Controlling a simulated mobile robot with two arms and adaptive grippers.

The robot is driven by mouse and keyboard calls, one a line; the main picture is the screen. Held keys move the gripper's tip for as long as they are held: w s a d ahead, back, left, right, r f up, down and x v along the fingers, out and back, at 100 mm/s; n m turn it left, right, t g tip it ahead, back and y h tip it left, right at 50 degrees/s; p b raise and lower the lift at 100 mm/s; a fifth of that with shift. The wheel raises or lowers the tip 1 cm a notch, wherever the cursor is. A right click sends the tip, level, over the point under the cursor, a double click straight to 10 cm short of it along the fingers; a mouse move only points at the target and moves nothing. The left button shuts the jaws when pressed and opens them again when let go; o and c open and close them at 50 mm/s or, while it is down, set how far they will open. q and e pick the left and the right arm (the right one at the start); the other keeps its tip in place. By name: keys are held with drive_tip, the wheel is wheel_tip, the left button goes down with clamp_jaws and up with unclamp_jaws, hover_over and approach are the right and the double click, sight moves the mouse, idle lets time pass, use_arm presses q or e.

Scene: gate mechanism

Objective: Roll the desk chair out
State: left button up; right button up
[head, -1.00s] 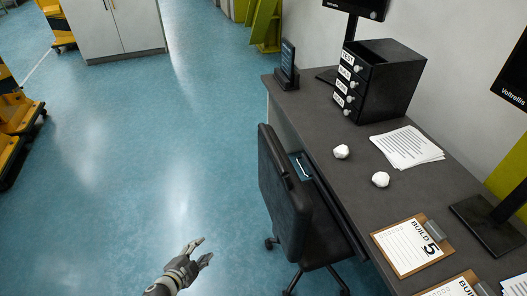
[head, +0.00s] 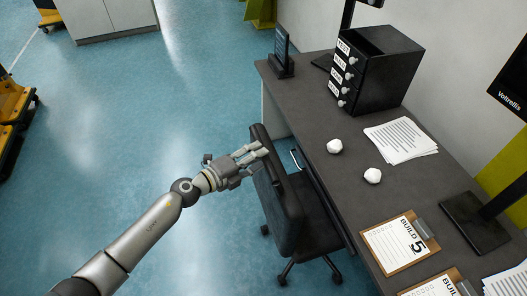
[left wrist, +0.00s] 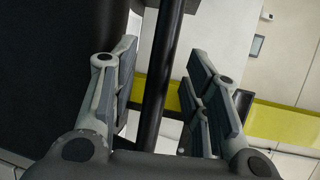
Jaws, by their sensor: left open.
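The black desk chair (head: 278,205) stands at the long side of the desk, its seat partly under the desktop and its back towards the open floor. My left gripper (head: 256,153) is at the top of the chair's back. In the left wrist view, my left gripper (left wrist: 165,100) is open, with a finger on each side of a black bar (left wrist: 161,75). The dark chair back (left wrist: 50,80) fills the left of that view. I cannot tell whether the fingers touch the bar. My right gripper is not in view.
The grey desk (head: 335,185) holds a black drawer unit (head: 375,70), papers (head: 400,140), two white lumps (head: 372,176) and a clipboard (head: 395,245). Blue floor (head: 150,130) lies clear left of the chair. Yellow equipment (head: 15,110) stands at the far left.

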use_arm(q)
drive_tip(key=shift+x, duration=1.15)
drive_tip(key=shift+w+d, duration=0.25)
drive_tip(key=shift+d, duration=0.15)
drive_tip(key=c, duration=0.8)
drive_tip(key=shift+f, duration=0.1)
clamp_jaws()
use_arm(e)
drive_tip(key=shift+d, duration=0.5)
